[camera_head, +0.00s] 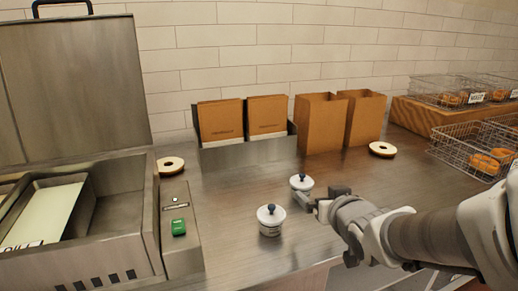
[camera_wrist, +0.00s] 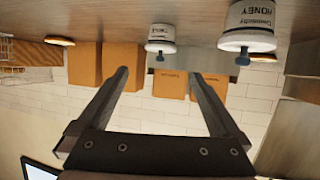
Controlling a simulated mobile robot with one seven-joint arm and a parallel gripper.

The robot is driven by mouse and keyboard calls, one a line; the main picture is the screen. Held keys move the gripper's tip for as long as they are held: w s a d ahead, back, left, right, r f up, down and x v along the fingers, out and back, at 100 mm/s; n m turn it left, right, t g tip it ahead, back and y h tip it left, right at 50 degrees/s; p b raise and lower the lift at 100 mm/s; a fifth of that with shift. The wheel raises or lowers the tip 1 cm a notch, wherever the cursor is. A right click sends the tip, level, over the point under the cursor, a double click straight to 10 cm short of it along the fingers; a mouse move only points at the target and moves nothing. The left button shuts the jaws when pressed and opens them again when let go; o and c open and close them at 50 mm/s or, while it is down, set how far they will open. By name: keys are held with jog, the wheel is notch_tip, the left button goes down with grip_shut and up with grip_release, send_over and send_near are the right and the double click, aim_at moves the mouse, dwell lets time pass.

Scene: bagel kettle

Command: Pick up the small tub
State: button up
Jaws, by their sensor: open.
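The nearer tub (camera_head: 270,222) is at left and reads HONEY in the wrist view (camera_wrist: 250,20). The farther, smaller-looking tub (camera_head: 301,183) shows near the middle of the wrist view (camera_wrist: 161,35); its label is too small to read surely. My gripper (camera_head: 308,199) is low over the counter, just right of and nearer than the farther tub, partly covering it. In the inverted wrist view its fingers (camera_wrist: 158,73) are apart and empty, with that tub ahead. I cannot tell any contact.
A steel kettle unit (camera_head: 180,240) stands at left, with a green button. Brown paper bags (camera_head: 320,122) and a steel holder (camera_head: 250,152) line the back wall. Bagels (camera_head: 382,148) lie on the counter. Wire baskets (camera_head: 470,150) stand at right. The counter front is clear.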

aim_at(302, 182)
jog(key=shift+x, duration=1)
jog(key=p, duration=0.2)
jog(key=shift+w+r+p, duration=0.1)
jog(key=shift+w+p, duration=0.3)
jog(key=w+p, duration=0.1)
jog(key=p, duration=0.3)
jog(key=shift+w+f+p, duration=0.15)
jog(key=shift+f+p, duration=0.15)
jog(key=shift+f, duration=0.05)
jog(key=shift+w+f, duration=0.2)
jog(key=x, duration=0.4)
jog(key=shift+s+f, duration=0.1)
jog(key=shift+b+x, duration=0.3)
jog(key=shift+x, duration=2.7)
jog(key=shift+a, duration=0.1)
jog(key=c, duration=1.2)
jog(key=shift+r, duration=0.2)
jog(key=shift+c, duration=0.2)
